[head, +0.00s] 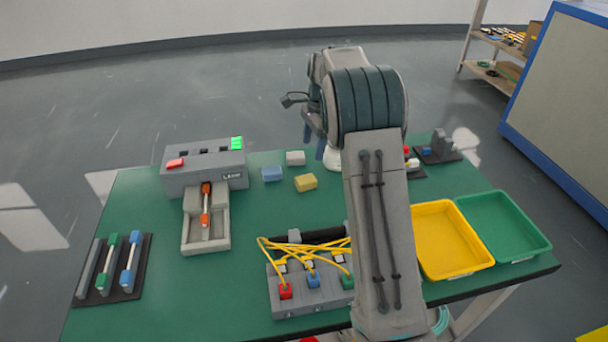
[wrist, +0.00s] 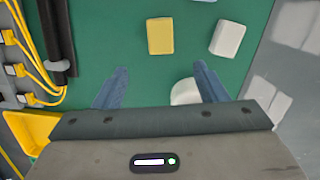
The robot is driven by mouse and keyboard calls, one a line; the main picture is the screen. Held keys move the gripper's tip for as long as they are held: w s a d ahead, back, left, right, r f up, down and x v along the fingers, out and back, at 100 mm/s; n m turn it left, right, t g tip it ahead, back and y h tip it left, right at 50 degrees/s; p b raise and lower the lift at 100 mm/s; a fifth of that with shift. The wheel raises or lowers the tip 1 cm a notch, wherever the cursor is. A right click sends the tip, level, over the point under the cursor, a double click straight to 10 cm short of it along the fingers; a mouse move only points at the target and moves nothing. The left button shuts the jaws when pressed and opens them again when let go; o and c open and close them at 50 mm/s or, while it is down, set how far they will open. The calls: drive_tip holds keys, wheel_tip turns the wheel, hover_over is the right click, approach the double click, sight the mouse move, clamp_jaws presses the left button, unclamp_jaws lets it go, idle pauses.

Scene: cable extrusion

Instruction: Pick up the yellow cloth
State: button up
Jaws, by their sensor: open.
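The yellow cloth (head: 306,182) is a small folded block lying on the green table, left of my arm in the head view. It also shows in the wrist view (wrist: 160,36), ahead of and between my fingers. My gripper (wrist: 160,82) is open and empty, with its two blue fingers spread apart. In the head view the gripper (head: 313,148) is partly hidden behind my arm, above the far side of the table. The fingers are apart from the cloth.
A blue cloth (head: 272,173) and a white cloth (head: 295,158) lie close to the yellow one. A grey machine (head: 203,168) stands left. Yellow cables (head: 300,250) run from a connector block in front. Yellow (head: 424,270) and green (head: 528,252) trays sit right.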

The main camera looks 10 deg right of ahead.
hover_over(306, 179)
drive_tip(key=d, duration=0.1)
wheel_tip(306, 179, down, 8)
drive_tip(key=shift+r, duration=0.25)
drive_tip(key=f, duration=0.3)
drive_tip(key=a+f, duration=0.1)
drive_tip(key=f, duration=0.1)
drive_tip(key=c, duration=1.1)
